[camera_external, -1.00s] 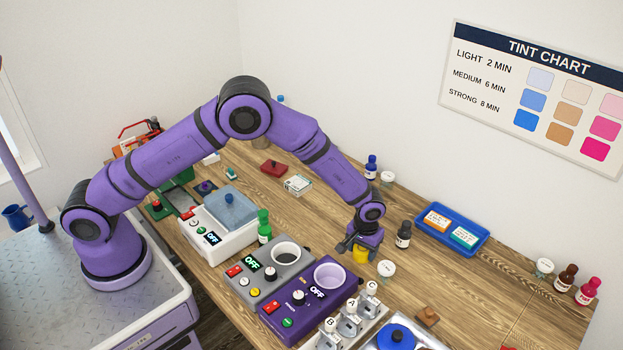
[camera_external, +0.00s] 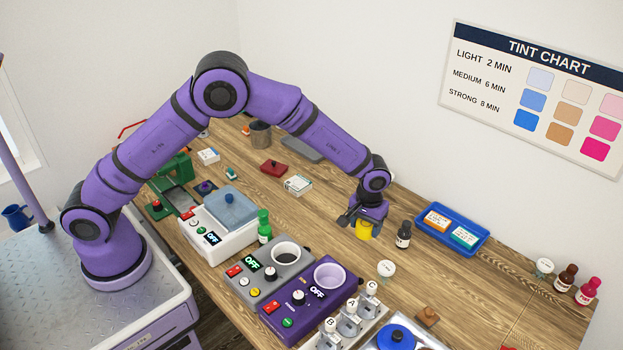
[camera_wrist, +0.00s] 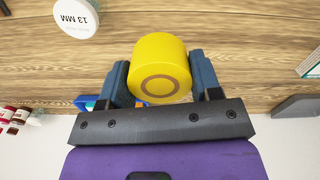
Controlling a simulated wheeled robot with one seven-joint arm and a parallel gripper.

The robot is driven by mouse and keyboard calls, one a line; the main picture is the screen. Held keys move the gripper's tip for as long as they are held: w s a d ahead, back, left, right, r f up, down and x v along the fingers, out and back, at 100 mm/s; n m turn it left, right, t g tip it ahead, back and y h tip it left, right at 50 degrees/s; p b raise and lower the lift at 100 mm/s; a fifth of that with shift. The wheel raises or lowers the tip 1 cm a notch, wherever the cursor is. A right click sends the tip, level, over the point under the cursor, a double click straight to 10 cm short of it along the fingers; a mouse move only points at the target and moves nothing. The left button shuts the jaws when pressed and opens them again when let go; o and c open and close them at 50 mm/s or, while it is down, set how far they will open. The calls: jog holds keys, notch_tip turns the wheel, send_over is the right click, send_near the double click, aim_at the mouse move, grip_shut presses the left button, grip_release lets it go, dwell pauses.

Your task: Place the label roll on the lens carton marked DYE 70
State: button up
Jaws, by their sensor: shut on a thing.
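The yellow label roll (camera_external: 364,230) is a short cylinder, held between the fingers of my gripper (camera_external: 362,218). In the wrist view, the label roll (camera_wrist: 158,60) sits between both blue fingers of my gripper (camera_wrist: 160,80), with a brown ring on its end face. It appears raised above the wooden bench. A white carton with green marks (camera_external: 298,186) lies on the bench left of my gripper. Another small white carton (camera_external: 208,156) lies farther left. Orange and teal labelled cartons (camera_external: 437,221) (camera_external: 464,237) lie in a blue tray (camera_external: 452,249). I cannot read DYE 70 on any carton.
A white-lidded pot (camera_external: 386,268) is in front. Grey and purple units with cups (camera_external: 286,254) (camera_external: 330,276) stand to the front left. A red block (camera_external: 273,167) lies beyond the green-marked carton. Bench between is clear.

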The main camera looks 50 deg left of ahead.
jog(key=w+a+n, duration=0.2)
jog(key=w+a, duration=0.2)
jog(key=a, duration=0.6)
jog(key=w+a+n, duration=0.2)
jog(key=w+a, duration=0.2)
jog(key=a, duration=0.5)
notch_tip(320, 180, up, 2)
jog(key=r+n, duration=0.1)
jog(key=n, duration=1.3)
send_over(208, 153)
notch_tip(208, 153, down, 10)
jog(key=shift+d+r, duration=0.1)
jog(key=shift+d, duration=0.05)
jog(key=o, duration=0.9)
jog(key=shift+o, duration=0.2)
